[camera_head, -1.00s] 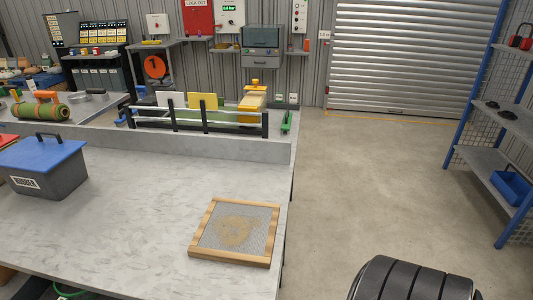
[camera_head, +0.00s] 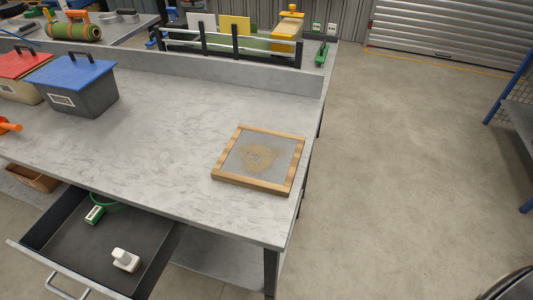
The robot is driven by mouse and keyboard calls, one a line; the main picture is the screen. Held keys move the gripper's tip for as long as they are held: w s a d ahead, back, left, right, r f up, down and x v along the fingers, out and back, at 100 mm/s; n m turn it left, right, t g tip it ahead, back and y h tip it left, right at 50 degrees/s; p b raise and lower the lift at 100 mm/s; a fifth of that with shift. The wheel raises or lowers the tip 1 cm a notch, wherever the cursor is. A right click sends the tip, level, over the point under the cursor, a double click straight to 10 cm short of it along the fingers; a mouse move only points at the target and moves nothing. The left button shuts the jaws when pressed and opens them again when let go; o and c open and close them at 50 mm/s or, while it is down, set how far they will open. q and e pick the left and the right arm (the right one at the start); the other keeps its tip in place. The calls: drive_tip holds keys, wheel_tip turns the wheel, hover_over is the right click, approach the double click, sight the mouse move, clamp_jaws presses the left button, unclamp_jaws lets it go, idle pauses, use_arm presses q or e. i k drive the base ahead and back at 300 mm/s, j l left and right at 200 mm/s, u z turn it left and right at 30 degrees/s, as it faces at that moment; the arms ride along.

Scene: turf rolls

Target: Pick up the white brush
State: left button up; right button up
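A small white block-like object with a raised grip (camera_head: 125,260) lies in the open drawer under the workbench, near the drawer's right front. It looks like the white brush, but its bristles cannot be made out. It lies apart from the drawer walls. Neither of my grippers shows in the head view.
The grey drawer (camera_head: 75,255) is pulled out and also holds a green item with a white label (camera_head: 95,213). A wood-framed sieve (camera_head: 262,185) lies on the workbench (camera_head: 165,120). A blue-lidded box (camera_head: 78,72) stands at left.

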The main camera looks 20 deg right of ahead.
sight(128, 262)
drive_tip(key=u, duration=0.95)
